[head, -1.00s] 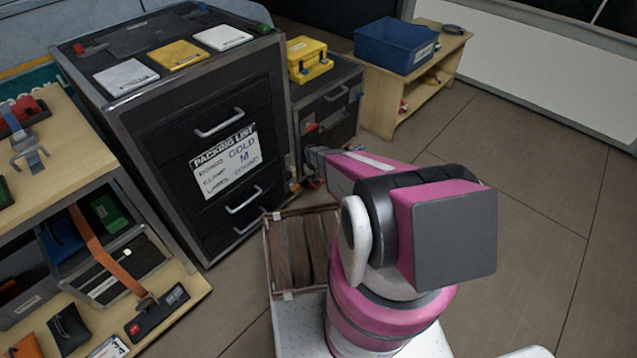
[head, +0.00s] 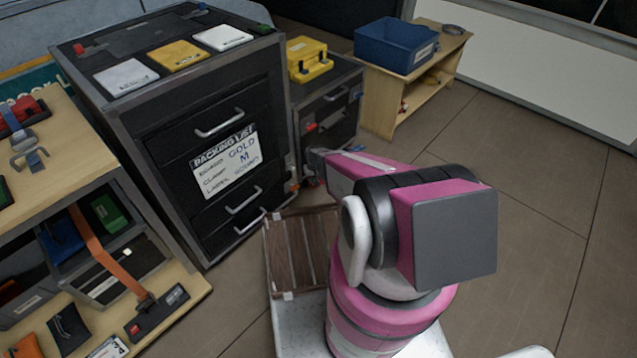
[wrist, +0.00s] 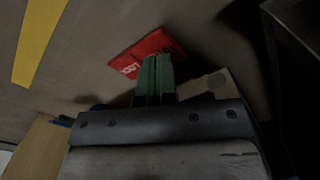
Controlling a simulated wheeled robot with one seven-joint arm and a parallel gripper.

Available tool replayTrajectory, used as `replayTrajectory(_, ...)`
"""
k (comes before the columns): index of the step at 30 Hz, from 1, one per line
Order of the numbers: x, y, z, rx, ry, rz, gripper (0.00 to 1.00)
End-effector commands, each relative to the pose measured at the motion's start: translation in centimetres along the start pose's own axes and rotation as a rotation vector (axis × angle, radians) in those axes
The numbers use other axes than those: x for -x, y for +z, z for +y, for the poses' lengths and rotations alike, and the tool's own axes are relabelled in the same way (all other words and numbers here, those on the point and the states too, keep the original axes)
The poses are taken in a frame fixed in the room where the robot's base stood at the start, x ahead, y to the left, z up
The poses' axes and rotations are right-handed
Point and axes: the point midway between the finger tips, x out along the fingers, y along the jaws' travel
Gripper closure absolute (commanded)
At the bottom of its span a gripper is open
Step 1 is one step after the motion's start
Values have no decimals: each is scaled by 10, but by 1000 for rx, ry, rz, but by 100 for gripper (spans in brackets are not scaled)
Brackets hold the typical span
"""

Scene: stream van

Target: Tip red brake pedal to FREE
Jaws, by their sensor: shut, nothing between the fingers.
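The red brake pedal (wrist: 141,52) shows in the wrist view as a red plate with partly covered white lettering. My gripper (wrist: 154,64) shows there as two greenish fingers side by side, shut with nothing between them. The fingertips overlap the pedal's lower right part in the picture; I cannot tell whether they touch it. The lettering is too small and covered to read fully, and the pedal's tilt is unclear. In the head view my arm reaches down beside the low dark cabinet, and the pedal cannot be made out.
A pale block (wrist: 205,84) lies right of the fingers in the wrist view, with a dark edge (wrist: 295,40) farther right. A yellow strip (wrist: 38,40) is at left.

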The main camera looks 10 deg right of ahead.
Motion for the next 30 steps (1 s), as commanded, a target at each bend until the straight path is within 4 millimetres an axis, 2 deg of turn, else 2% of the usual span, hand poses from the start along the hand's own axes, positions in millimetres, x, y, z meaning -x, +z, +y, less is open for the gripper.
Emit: replayTrajectory(30,-14,0,0,0,0,0,100)
